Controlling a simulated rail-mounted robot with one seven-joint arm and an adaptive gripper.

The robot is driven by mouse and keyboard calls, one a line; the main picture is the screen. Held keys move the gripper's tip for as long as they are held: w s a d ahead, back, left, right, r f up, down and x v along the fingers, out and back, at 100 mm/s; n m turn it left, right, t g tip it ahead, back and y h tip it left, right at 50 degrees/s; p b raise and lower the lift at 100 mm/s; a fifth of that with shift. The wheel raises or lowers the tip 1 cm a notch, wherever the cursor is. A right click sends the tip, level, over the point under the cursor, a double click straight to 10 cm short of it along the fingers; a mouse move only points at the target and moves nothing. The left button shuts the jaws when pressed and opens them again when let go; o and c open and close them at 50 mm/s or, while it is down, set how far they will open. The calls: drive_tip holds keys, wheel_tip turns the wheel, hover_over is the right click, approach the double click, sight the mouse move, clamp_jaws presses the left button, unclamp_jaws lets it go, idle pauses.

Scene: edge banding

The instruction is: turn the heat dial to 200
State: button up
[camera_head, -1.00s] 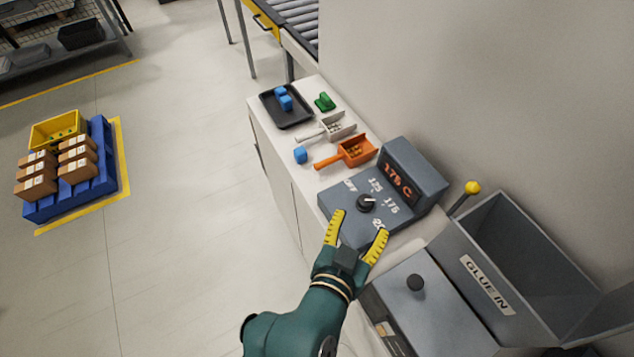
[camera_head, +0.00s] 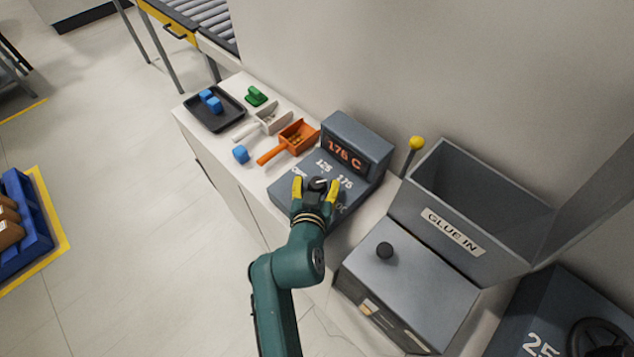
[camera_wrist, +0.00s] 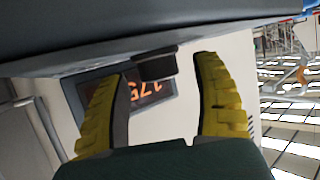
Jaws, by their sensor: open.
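The heat dial (camera_head: 318,184) is a dark round knob on the sloped face of a blue-grey control box (camera_head: 277,190). Labels 125 and 175 show beside it; the lower right label is partly covered. The display (camera_head: 344,154) reads about 175 C in orange. My gripper (camera_head: 315,186) is open, with one yellow finger on each side of the dial. In the wrist view the dark knob (camera_wrist: 155,66) stands between the two fingers, with gaps visible; the display (camera_wrist: 146,90) shows upside down behind it.
The GLUE IN hopper (camera_head: 440,205) and a yellow-tipped lever (camera_head: 415,143) stand at right.

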drive_tip(key=shift+w+f, duration=0.25)
drive_tip(key=shift+w, duration=0.25)
drive_tip(key=c, duration=1.2)
drive_tip(key=shift+f+b, duration=0.15)
drive_tip(key=shift+b, duration=0.4)
drive_tip(key=m+h+b, duration=0.1)
drive_tip(key=h+b, duration=0.1)
drive_tip(key=b, duration=0.1)
drive_tip(key=shift+f+m, duration=0.25)
drive_tip(key=shift+m, duration=0.15)
drive_tip(key=m+g+h+b, duration=0.1)
drive_tip(key=m+h+b, duration=0.1)
drive_tip(key=b, duration=0.2)
drive_tip(key=shift+a+m+h+b, duration=0.1)
drive_tip(key=shift+m+h+b, duration=0.2)
drive_tip(key=shift+h+b, duration=0.1)
drive_tip(key=m+g+h+b, duration=0.3)
drive_tip(key=m+h+b, duration=0.1)
drive_tip(key=shift+r+g+b, duration=0.2)
drive_tip(key=shift+g+b, duration=0.2)
drive_tip(key=shift+r+m+g+h+b, duration=0.1)
drive_tip(key=shift+m+g+h+b, duration=0.9)
drive_tip(key=shift+m+g, duration=0.65)
drive_tip(key=shift+m, duration=0.25)
